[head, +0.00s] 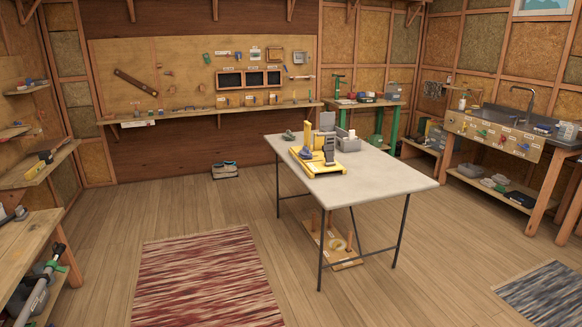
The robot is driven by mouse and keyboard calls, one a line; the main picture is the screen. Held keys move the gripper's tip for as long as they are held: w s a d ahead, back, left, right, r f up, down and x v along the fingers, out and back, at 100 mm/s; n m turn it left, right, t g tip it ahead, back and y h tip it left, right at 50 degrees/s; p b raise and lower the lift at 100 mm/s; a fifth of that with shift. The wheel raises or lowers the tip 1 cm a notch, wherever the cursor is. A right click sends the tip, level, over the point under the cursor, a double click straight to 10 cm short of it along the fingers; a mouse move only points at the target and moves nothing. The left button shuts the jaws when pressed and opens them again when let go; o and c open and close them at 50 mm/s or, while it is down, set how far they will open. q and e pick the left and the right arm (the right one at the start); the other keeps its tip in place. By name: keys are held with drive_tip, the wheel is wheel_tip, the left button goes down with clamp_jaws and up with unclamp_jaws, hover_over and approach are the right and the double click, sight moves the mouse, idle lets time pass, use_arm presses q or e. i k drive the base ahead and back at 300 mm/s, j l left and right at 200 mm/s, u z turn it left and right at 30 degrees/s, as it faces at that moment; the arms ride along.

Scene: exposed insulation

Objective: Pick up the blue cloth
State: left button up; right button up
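I cannot pick out a blue cloth for certain in the head view. Neither of my grippers is in view.
A white-topped table (385,182) with thin dark legs stands in the middle, holding a yellow tool (320,160) and a grey container (347,141). A red patterned rug (205,280) lies left of it. Benches line the walls. Wooden floor is open around the table.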

sight(304, 154)
drive_tip(key=i, duration=2.6)
